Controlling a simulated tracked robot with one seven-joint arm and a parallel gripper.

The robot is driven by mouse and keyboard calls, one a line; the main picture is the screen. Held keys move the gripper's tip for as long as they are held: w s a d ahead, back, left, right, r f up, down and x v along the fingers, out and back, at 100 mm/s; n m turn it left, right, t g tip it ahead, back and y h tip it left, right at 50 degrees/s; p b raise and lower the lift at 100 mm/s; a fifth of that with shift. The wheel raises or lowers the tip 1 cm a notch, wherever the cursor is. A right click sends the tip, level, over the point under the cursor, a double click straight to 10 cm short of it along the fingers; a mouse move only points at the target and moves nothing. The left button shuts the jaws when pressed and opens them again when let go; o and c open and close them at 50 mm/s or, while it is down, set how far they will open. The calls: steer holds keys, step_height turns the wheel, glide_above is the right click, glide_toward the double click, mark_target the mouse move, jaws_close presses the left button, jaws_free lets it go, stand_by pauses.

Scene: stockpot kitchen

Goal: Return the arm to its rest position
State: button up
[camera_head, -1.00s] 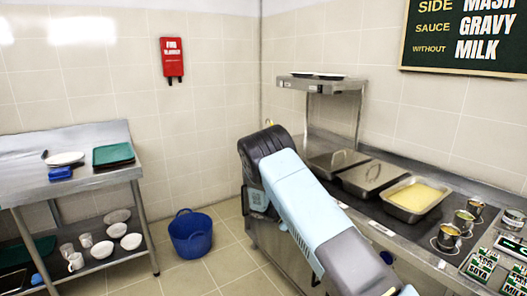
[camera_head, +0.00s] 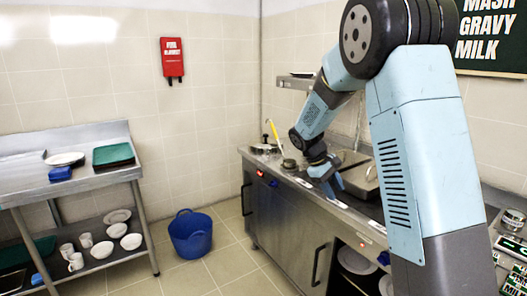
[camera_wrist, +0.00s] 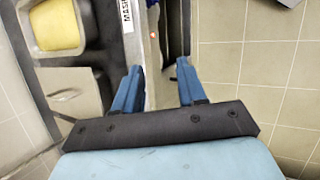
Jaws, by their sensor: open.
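My arm rises on the right of the head view and bends down to the left. My gripper (camera_head: 328,188) hangs near the front edge of the steel counter (camera_head: 310,205), pointing downward. In the wrist view its two blue fingers (camera_wrist: 160,72) are apart with nothing between them. Below and between them are the counter's front edge, an orange light and the floor. A pan of yellow food (camera_wrist: 57,25) and a steel lid (camera_wrist: 70,95) show left of the fingers. My arm hides much of the counter's right part in the head view.
A steel side table (camera_head: 90,178) with trays and a lower shelf of white crockery stands at the left. A blue bucket (camera_head: 190,235) is on the floor between it and the counter. A red wall box (camera_head: 172,58) hangs above. Floor tiles in front are clear.

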steer(key=s+d+r+m+t+y, duration=0.1)
steer(key=s+d+r+m+y, duration=0.1)
steer(key=s+r, duration=0.6)
steer(key=s+r+m+t+y, duration=0.2)
steer(key=s+r, duration=0.1)
steer(key=s, duration=0.9)
steer(key=s+a+r+m+t+y, duration=0.1)
steer(key=s+r+m+t+y, duration=0.1)
steer(key=s, duration=1.1)
step_height(320, 180, up, 2)
steer(key=shift+a+r+m+t, duration=0.15)
steer(key=shift+m+t, duration=0.35)
steer(key=shift+t, duration=0.2)
